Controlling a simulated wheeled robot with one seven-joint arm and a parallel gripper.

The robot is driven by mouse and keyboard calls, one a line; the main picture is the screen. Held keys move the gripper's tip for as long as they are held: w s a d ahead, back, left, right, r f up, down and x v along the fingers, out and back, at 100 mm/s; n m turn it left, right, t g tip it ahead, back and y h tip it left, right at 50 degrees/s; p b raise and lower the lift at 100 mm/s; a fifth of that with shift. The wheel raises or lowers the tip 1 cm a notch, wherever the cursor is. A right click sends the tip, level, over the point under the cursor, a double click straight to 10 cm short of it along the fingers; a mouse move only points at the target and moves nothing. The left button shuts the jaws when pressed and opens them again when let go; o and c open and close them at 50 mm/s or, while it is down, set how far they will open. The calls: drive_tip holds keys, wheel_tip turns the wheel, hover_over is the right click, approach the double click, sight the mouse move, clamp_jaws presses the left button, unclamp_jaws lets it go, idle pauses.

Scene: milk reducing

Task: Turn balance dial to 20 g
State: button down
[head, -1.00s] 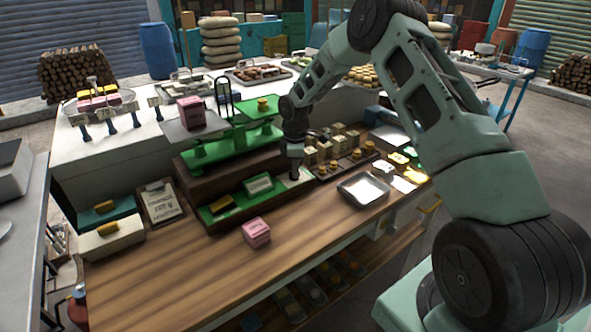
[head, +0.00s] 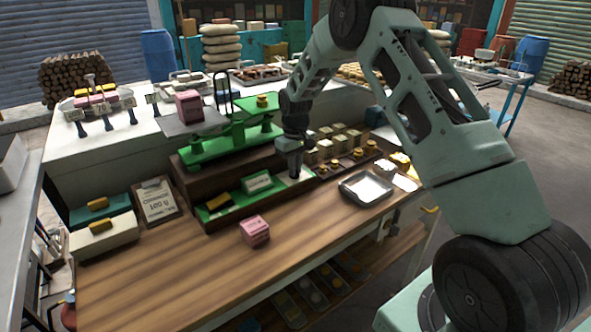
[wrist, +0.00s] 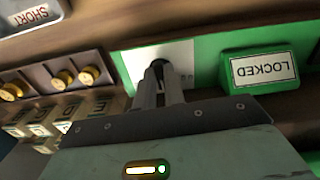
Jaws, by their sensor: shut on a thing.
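The green balance (head: 205,152) stands on a dark wooden base at the back of the counter. A pink block (head: 189,104) is on its left side and a small brass weight (head: 262,101) on its right side. The base front carries a green "LOCKED" sign (head: 257,182), also in the wrist view (wrist: 264,71), where it is upside down. Beside it is a white dial plate (wrist: 184,52) with a dark knob (wrist: 158,68). My gripper (head: 294,174) is shut on this knob; its fingers (wrist: 160,82) point into the plate. The fingers hide much of the knob, and I cannot read its setting.
Several brass weights (wrist: 62,79) and pale blocks (head: 340,141) sit right of the dial. A metal tray (head: 366,188) lies at the counter's right. A second pink block (head: 254,231) stands in front of the balance. The front left of the counter (head: 160,285) is clear.

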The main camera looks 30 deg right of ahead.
drive_tip(key=m+b, duration=0.1)
drive_tip(key=m, duration=0.5)
drive_tip(key=shift+a+m, duration=0.1)
drive_tip(key=shift+m, duration=0.2)
drive_tip(key=m, duration=0.6)
drive_tip(key=shift+w, duration=0.15)
drive_tip(key=c, duration=1.5)
unclamp_jaws()
wheel_tip(320, 180, up, 18)
drive_tip(key=b, duration=0.3)
drive_tip(key=shift+f, duration=0.25)
